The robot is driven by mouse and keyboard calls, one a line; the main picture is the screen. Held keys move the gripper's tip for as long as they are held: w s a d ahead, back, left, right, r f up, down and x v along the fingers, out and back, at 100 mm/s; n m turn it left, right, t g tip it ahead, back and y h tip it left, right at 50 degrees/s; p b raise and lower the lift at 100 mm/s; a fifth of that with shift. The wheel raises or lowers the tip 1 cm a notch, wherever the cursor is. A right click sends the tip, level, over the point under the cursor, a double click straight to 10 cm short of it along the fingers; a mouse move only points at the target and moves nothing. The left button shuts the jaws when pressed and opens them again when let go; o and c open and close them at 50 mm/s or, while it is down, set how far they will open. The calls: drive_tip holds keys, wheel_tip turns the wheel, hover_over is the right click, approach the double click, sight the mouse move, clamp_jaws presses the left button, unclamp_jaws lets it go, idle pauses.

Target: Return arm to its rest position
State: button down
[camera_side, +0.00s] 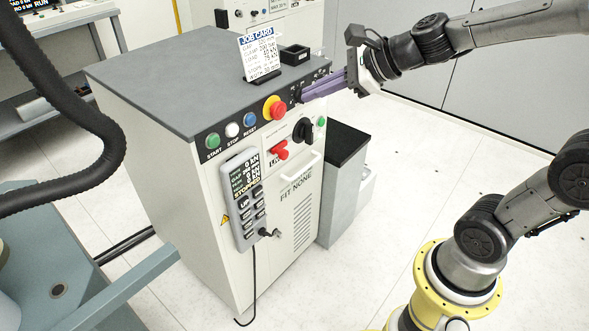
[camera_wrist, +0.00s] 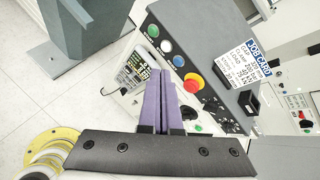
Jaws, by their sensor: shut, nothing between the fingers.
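My gripper (camera_side: 304,94) has long purple fingers, and in the side view it is in front of the top right of the control cabinet (camera_side: 130,85), by the panel's right end. I cannot tell whether the fingertips touch the panel. In the wrist view my gripper (camera_wrist: 161,72) has its two fingers side by side, shut and empty, with the cabinet front behind them. My arm reaches in from the right in the side view. The cabinet's panel carries green, white and blue buttons, a red emergency stop (camera_side: 274,108) with a yellow collar, and a red switch (camera_side: 279,150).
A job card (camera_side: 259,58) and a small black tray (camera_side: 294,54) stand on the cabinet top. A grey pendant (camera_side: 243,198) hangs on its front. A low box with a black top (camera_side: 345,145) stands to the right. Open floor (camera_side: 430,140) lies right of it.

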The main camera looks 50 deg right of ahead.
drive_tip(key=s+a+n+g+y, duration=0.1)
drive_tip(key=s+a+n, duration=0.4)
drive_tip(key=s+n, duration=0.35)
drive_tip(key=s+d+f+n+g+h, duration=0.2)
drive_tip(key=s+n, duration=0.3)
drive_tip(key=n, duration=0.4)
drive_tip(key=s+d+f+n+g+h, duration=0.2)
drive_tip(key=s+d+f+n, duration=0.1)
drive_tip(key=s+n, duration=0.3)
drive_tip(key=d+n, duration=0.1)
drive_tip(key=n, duration=0.1)
drive_tip(key=shift+f+n, duration=0.2)
drive_tip(key=shift+n, duration=0.15)
